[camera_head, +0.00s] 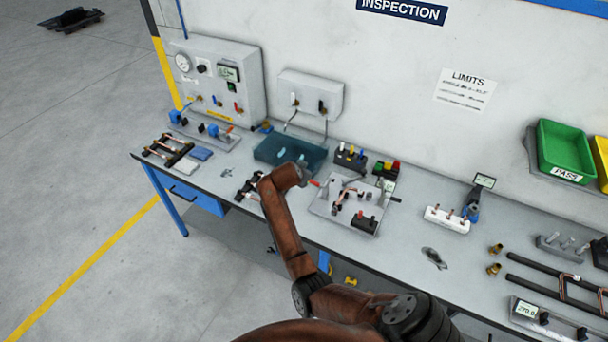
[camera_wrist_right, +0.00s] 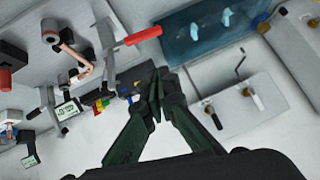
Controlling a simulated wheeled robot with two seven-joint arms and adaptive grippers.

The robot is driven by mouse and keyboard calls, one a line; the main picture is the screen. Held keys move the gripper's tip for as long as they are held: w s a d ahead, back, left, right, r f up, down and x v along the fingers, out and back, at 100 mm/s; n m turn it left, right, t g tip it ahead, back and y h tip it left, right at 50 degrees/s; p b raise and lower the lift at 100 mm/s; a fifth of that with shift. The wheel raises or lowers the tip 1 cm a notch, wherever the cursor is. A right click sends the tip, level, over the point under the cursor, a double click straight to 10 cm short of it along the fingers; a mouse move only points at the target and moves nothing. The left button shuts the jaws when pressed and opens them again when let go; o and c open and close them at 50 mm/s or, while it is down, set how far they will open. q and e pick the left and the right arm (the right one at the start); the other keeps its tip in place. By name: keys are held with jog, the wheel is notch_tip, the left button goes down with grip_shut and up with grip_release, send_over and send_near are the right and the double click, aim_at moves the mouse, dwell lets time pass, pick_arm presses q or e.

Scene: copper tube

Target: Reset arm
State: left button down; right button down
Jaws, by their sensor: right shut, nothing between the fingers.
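A brown arm of mine reaches over the workbench (camera_head: 400,240) from the bottom of the head view. My right gripper (camera_head: 248,187) shows dark at its end, near the front left part of the bench. In the right wrist view, the right gripper (camera_wrist_right: 157,98) has its dark fingertips together with nothing between them. A white tray (camera_head: 322,207) with copper tube pieces (camera_head: 337,203) lies right of the arm; copper also shows in the wrist view (camera_wrist_right: 77,55). My left gripper is not in view.
A gauge panel (camera_head: 215,75) and a valve box (camera_head: 310,95) stand at the back. A red-handled tool (camera_wrist_right: 143,36) lies by the tray. Green (camera_head: 567,148) and yellow bins hang at right.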

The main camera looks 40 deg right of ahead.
jog(key=shift+v, duration=0.8)
